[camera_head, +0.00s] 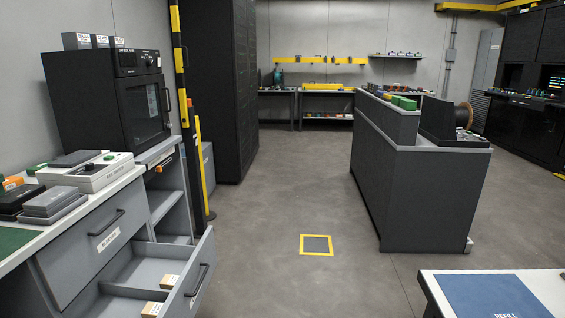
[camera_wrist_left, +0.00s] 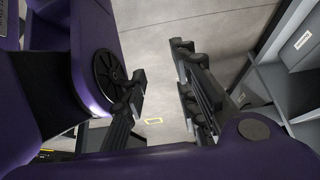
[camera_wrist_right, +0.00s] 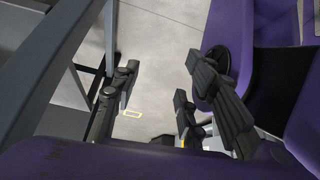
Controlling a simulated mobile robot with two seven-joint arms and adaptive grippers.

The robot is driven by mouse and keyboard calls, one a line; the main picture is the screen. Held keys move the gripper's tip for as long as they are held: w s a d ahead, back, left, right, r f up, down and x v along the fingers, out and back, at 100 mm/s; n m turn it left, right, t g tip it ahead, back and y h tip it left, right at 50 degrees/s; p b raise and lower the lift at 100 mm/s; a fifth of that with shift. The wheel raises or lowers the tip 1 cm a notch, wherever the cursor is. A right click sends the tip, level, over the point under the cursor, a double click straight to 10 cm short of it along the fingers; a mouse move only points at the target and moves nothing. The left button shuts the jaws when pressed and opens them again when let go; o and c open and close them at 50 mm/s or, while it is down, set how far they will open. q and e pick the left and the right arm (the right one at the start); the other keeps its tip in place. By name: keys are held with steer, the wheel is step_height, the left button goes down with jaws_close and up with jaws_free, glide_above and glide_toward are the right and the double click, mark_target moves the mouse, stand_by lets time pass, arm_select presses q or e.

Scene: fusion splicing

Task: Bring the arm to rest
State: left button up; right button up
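My left gripper (camera_wrist_left: 160,90) shows in the left wrist view with its two fingers spread apart and only floor between them. My right gripper (camera_wrist_right: 155,95) shows in the right wrist view, also with its fingers apart and nothing between them. Purple links of my own body stand close beside the fingers in both wrist views. Neither gripper nor arm is in the head view.
An open drawer (camera_head: 203,278) with small boxes juts out from the left workbench (camera_head: 85,218). A white table (camera_head: 545,285) with a blue refill mat (camera_head: 492,297) is at front right. A grey counter (camera_head: 425,195) stands mid-right. The floor (camera_head: 290,200) between is clear.

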arm_select(q)
steer(key=w+r+t+p, duration=0.1)
steer(key=w+r+p, duration=0.3)
steer(key=r+p, duration=0.6)
steer(key=w+r+t+p, duration=0.1)
steer(key=w+r+p, duration=0.4)
steer(key=r+p, duration=0.5)
step_height(320, 180, up, 3)
steer(key=shift+w+d+t, duration=0.2)
steer(key=shift+d+t, duration=0.15)
steer(key=shift+t, duration=0.05)
arm_select(e)
steer(key=w+r+t, duration=0.1)
steer(key=w+r, duration=0.1)
steer(key=r, duration=0.5)
steer(key=w+r, duration=0.3)
steer(key=r, duration=0.5)
steer(key=w+a+r+t, duration=0.1)
steer(key=w+r, duration=0.2)
steer(key=r, duration=0.4)
steer(key=shift+w+r+t, duration=0.25)
steer(key=shift+t, duration=0.05)
steer(key=shift+w+d+r, duration=0.1)
steer(key=shift+w+r, duration=0.05)
steer(key=shift+w, duration=0.15)
